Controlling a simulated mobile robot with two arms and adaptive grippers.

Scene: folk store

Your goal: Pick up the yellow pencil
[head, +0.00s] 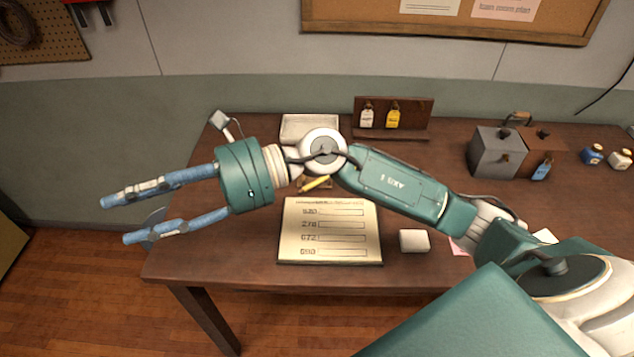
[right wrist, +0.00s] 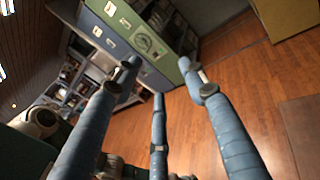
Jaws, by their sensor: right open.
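The yellow pencil (head: 315,184) lies on the desk in the head view, just below my right arm's wrist joint and above the large paper sheet. My arm passes close over it and may hide part of it. My right gripper (head: 132,220) is open and empty, out past the desk's left edge and left of the pencil. In the right wrist view its blue fingers (right wrist: 160,75) are spread, with only floor and cabinets beyond them. The pencil does not show there. My left gripper is in neither view.
The desk (head: 210,235) holds a printed sheet (head: 330,250), a white block (head: 414,240), a pale tray (head: 309,126), a brown rack with tags (head: 420,106), a grey metal box (head: 494,153) and small bottles (head: 592,154). Bare desktop lies left of the sheet.

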